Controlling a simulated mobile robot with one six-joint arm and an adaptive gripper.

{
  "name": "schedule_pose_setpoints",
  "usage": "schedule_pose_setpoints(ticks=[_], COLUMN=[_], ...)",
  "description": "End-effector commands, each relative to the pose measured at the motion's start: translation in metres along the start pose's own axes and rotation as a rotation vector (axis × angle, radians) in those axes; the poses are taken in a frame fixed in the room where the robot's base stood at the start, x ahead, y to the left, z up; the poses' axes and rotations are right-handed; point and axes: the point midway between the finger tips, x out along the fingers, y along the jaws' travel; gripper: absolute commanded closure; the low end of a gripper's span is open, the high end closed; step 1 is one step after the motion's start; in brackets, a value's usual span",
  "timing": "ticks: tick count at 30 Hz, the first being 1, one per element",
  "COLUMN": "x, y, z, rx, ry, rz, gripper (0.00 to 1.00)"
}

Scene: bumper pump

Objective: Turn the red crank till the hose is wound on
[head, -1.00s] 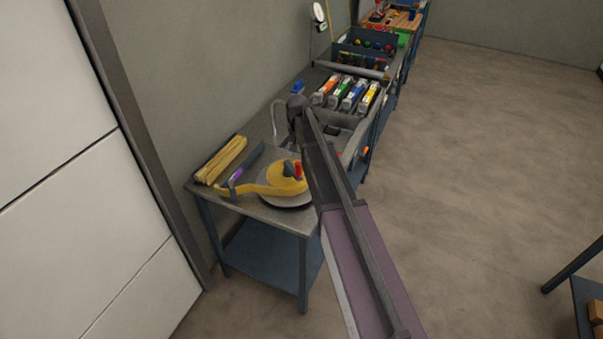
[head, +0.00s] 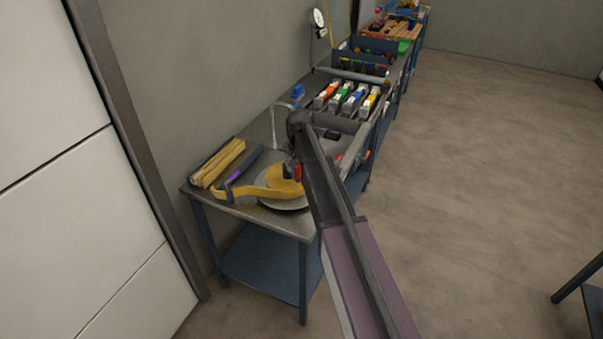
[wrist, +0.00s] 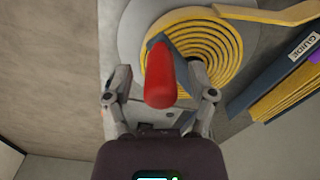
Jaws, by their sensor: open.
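The yellow hose (head: 280,182) lies in a flat coil on a round grey plate (head: 285,204) at the near end of the bench. Its free end (head: 240,192) runs off to the left. The red crank handle (head: 298,173) stands upright near the coil's middle; in the wrist view the red handle (wrist: 160,80) points toward the camera, on a blue-grey arm over the coil (wrist: 205,50). My gripper (wrist: 162,97) is open, one finger on each side of the handle, with gaps visible. In the head view my arm hides most of the gripper.
A guide (wrist: 305,45) marked "GUIDE" and yellow strips (head: 218,163) lie left of the coil on the bench.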

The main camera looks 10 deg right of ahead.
Motion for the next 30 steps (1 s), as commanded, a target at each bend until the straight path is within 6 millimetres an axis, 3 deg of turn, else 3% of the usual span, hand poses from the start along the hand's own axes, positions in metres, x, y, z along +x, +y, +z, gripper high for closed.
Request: schedule_pose_setpoints(ticks=[15, 22, 25, 26, 30], x=[0.005, 0.005, 0.005, 0.005, 0.005], y=[0.0, 0.0, 0.0, 0.014, 0.003], z=[0.0, 0.0, 0.0, -0.004, 0.0], rx=[0.0, 0.0, 0.0, 0.004, 0.001], ry=[0.0, 0.0, 0.0, 0.0, -0.001], rz=[0.0, 0.0, 0.0, 0.0, 0.001], gripper=[0.28, 0.96, 1.0, 1.0, 1.0])
